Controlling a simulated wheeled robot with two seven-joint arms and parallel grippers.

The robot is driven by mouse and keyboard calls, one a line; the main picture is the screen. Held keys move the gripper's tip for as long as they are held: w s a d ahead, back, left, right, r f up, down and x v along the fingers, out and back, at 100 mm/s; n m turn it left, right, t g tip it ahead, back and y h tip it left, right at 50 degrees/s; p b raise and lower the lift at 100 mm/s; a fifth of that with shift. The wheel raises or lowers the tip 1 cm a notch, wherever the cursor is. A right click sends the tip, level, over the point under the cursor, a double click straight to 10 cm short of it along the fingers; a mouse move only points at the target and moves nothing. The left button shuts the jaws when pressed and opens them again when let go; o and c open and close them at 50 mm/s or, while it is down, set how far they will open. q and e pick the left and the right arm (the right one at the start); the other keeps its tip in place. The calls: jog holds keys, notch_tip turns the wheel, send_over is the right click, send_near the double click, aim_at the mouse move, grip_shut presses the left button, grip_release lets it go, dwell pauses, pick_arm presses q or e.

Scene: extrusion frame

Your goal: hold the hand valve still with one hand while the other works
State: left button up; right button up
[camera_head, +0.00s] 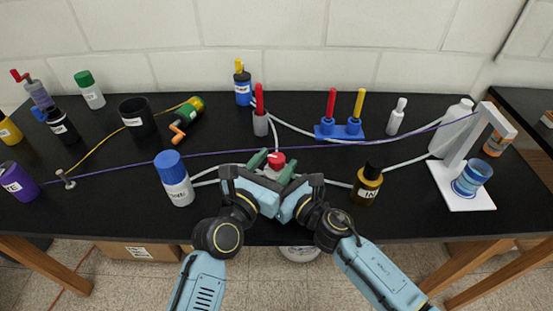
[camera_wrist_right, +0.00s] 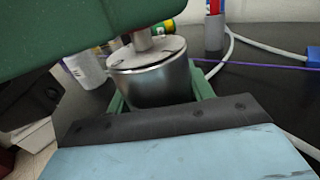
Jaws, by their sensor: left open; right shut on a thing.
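The hand valve (camera_head: 277,158) stands at the front middle of the black table. Its red top shows between my green fingers; most of its body is hidden in the head view. In the right wrist view the valve's round metal body (camera_wrist_right: 155,82) sits between the two green fingers of my right gripper (camera_wrist_right: 158,92), with a thin stem rising from its top. My right gripper (camera_head: 289,180) is shut on this body. My left gripper (camera_head: 267,164) is open beside the red top. A large green finger fills the upper left of the wrist view and hides the stem's upper end.
A blue-capped white bottle (camera_head: 174,180) stands close on the left and a dark amber bottle (camera_head: 367,185) on the right. White tubes run both ways near the valve. A purple cord (camera_head: 222,152) crosses behind. A white stand (camera_head: 461,190) is at far right.

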pick_arm(q)
jog(key=shift+w+d, duration=0.35)
jog(key=shift+w, duration=0.15)
jog(key=c, duration=1)
jog(key=shift+o, duration=0.2)
jog(key=shift+m+g+h, duration=0.4)
jog(key=shift+m+h, duration=0.1)
jog(key=shift+h, duration=0.1)
jog(key=m+g+h, duration=0.3)
jog(key=shift+h, duration=0.4)
jog(key=shift+f+m+g+h, duration=0.1)
jog(key=shift+m+g+h, duration=0.7)
jog(key=shift+g, duration=0.45)
jog(key=shift+m+g+h, duration=0.6)
jog(key=shift+m+g, duration=0.4)
jog(key=shift+g, duration=0.25)
jog(key=shift+a+g, duration=0.1)
jog(key=shift+g, duration=0.2)
